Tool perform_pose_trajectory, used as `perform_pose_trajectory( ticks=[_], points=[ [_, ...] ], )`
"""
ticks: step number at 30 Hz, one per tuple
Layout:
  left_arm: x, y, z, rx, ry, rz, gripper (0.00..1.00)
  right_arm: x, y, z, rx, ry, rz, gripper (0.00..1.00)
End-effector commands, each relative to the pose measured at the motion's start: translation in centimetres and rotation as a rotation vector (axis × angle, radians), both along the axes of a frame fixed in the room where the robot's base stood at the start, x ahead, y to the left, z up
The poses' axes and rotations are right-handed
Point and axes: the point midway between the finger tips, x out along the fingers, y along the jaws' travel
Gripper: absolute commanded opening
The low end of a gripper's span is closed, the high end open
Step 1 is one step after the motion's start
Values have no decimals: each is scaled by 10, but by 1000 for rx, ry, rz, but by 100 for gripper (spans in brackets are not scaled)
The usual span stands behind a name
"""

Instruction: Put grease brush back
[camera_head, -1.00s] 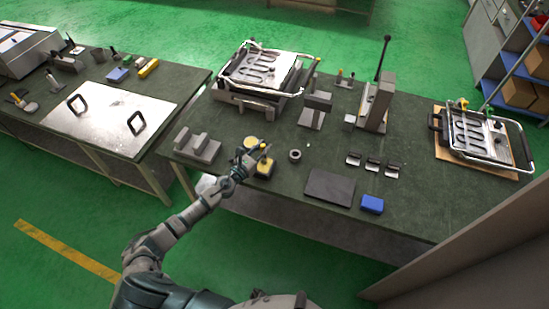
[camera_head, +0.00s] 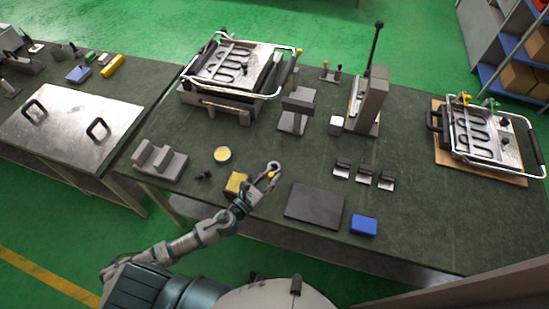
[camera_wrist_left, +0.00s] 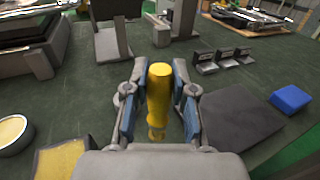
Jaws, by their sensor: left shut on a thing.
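My left gripper (camera_head: 272,172) is shut on the grease brush (camera_wrist_left: 159,95), which has a yellow handle. The handle stands between the two blue-padded fingers in the left wrist view; the brush's lower end is hidden by the gripper. In the head view the gripper is over the front part of the green table, left of the dark plate. A round tin with yellow contents (camera_head: 222,154) stands to its left and also shows at the wrist view's left edge (camera_wrist_left: 13,133). My right gripper is not in view.
A yellow-topped block (camera_head: 236,184) lies beside my left forearm. A dark flat plate (camera_head: 314,202) and a blue box (camera_head: 363,225) lie to the right. Grey blocks (camera_head: 160,160) are at left. A heating-element fixture (camera_head: 232,70) and upright stands (camera_head: 297,108) are behind.

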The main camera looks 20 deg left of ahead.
Motion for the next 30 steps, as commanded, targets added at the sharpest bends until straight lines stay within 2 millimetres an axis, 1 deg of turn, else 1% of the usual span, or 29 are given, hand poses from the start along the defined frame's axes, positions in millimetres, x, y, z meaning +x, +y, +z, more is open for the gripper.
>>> perform_pose_trajectory(
  ticks=[1, 6, 9, 12, 14, 17, 21, 23, 26, 30],
  points=[
    [17, 3, 0, 1, -5, 2, 0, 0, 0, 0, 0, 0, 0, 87],
    [65, 13, -5, 0, -3, 3, 0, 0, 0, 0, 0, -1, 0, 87],
    [86, 16, -7, -1, -2, 1, 0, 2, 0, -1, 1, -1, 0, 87],
    [99, 19, -9, 1, -1, 1, 0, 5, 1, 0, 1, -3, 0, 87],
    [103, 20, -9, 0, -1, -1, 0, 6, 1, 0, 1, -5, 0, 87],
    [105, 21, -17, -3, 1, 0, 0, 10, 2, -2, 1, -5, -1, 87],
    [105, 21, -38, -5, 4, 1, 0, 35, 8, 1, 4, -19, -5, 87],
    [105, 21, -43, -3, 3, 0, 0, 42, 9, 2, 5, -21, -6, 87],
    [104, 21, -47, -1, 2, 0, 0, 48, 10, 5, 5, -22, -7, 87],
    [104, 21, -46, 0, 1, -1, 0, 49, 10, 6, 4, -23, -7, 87]
  ],
)
